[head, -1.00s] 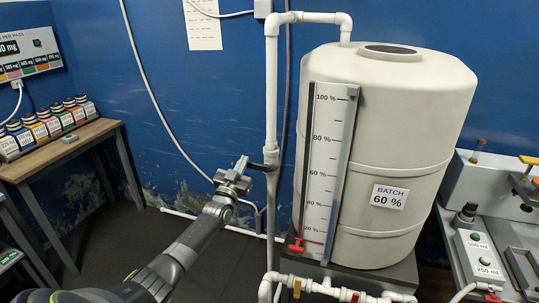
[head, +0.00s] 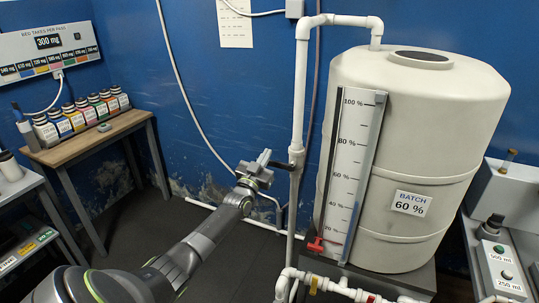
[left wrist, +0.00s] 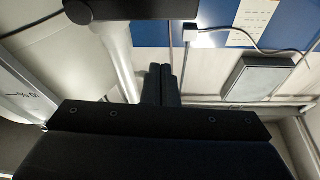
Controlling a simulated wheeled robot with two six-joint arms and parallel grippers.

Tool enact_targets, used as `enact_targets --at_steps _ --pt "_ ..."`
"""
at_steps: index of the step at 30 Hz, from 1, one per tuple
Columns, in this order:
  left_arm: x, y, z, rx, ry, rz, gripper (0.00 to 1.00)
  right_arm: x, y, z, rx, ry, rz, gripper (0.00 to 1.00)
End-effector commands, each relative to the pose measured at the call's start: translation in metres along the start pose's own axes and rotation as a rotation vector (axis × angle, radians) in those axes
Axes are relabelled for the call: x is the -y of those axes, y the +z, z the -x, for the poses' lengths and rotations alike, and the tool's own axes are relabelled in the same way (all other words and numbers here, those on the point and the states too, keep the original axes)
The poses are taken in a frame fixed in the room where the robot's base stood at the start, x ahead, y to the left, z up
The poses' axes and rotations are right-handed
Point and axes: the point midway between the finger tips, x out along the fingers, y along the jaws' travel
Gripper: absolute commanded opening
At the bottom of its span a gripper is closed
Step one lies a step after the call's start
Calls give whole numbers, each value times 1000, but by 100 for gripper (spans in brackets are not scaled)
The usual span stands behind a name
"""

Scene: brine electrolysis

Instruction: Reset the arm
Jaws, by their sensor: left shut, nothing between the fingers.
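My left arm comes in from the lower left in the head view. Its gripper (head: 264,158) is shut and empty, in front of the blue wall and close to the white vertical pipe (head: 299,90). In the left wrist view the two dark fingers of the gripper (left wrist: 161,80) are together with nothing between them. My right gripper is not seen in either view.
A large cream tank (head: 420,130) marked BATCH 60 % stands right of the pipe, with a level gauge (head: 350,175) and a red valve (head: 316,244). A wooden table (head: 90,140) with several bottles stands at the left. Dark floor between is clear.

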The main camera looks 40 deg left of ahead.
Motion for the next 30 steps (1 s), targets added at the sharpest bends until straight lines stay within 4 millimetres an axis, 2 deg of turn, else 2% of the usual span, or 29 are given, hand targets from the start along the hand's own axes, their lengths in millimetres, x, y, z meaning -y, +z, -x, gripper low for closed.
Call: enact_targets --at_steps 1,6,12,16,24,27,29,30 --pt "0 1 11 2 2 1 0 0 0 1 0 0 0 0" --pt "-2 1 43 0 1 1 0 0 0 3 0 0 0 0" --pt "-3 1 70 -1 1 1 0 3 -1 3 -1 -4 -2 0" --pt "-3 0 78 -2 0 1 0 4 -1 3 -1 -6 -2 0" --pt "-3 2 80 0 0 0 0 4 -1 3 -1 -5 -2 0" --pt "-5 18 89 34 3 -3 0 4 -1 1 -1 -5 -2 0" --pt "-6 40 100 80 6 -9 0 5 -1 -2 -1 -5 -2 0" --pt "-9 59 111 123 11 -13 0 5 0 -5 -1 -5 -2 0"
